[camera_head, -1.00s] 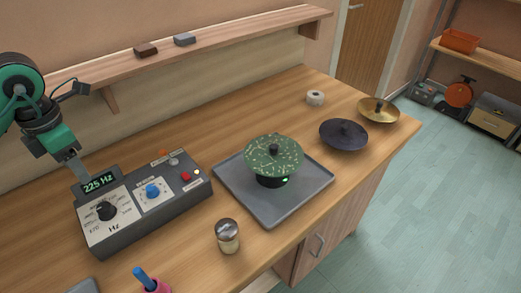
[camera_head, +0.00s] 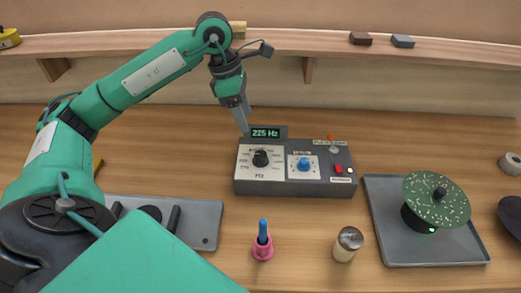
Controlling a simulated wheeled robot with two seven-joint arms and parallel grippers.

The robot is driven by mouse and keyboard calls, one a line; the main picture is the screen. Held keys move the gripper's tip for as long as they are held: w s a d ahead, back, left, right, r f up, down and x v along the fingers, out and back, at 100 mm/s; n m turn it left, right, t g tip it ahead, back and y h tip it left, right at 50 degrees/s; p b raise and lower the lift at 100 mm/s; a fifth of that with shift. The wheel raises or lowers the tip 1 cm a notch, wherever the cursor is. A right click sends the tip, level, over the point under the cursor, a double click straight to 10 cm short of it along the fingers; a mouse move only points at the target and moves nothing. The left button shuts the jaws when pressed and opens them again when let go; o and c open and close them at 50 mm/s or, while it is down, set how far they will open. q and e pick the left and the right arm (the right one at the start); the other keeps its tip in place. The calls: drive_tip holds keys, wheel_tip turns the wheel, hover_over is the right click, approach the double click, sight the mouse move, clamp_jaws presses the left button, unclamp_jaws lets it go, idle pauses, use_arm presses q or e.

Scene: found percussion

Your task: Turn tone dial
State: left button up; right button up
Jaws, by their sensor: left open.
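A grey tone box (camera_head: 295,187) stands on the wooden bench. Its display (camera_head: 266,133) at the back reads 225 Hz. A black pointer dial (camera_head: 261,158) sits on the white scale at its left, and a blue knob (camera_head: 304,164) on a second white panel. My left gripper (camera_head: 243,127) points down by the left end of the display, above and behind the black dial. It is open and apart from the dial; its fingers look narrow from this side. My right gripper is out of view.
A green speckled disc (camera_head: 448,203) stands on a grey tray (camera_head: 435,253) at right. A shaker jar (camera_head: 347,244) and a blue-handled tool in a pink holder (camera_head: 263,250) stand in front of the box. A shelf (camera_head: 310,42) runs along the wall above.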

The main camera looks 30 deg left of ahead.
sight(260, 154)
use_arm(q)
drive_tip(key=shift+m+t+h, duration=0.4)
drive_tip(key=shift+m+h, duration=0.2)
drive_tip(key=shift+m, duration=0.2)
drive_tip(key=p+x, duration=0.1)
drive_tip(key=x, duration=0.6)
drive_tip(key=a+p+x, duration=0.1)
drive_tip(key=x, duration=0.3)
drive_tip(key=shift+s+f+p, duration=0.25)
drive_tip(key=shift+f+p, duration=0.05)
drive_tip(key=shift+f, duration=0.2)
drive_tip(key=shift+w+d+f, duration=0.1)
drive_tip(key=shift+d+f, duration=0.05)
drive_tip(key=shift+f, duration=0.4)
drive_tip(key=c, duration=1)
drive_tip(key=shift+o, duration=0.2)
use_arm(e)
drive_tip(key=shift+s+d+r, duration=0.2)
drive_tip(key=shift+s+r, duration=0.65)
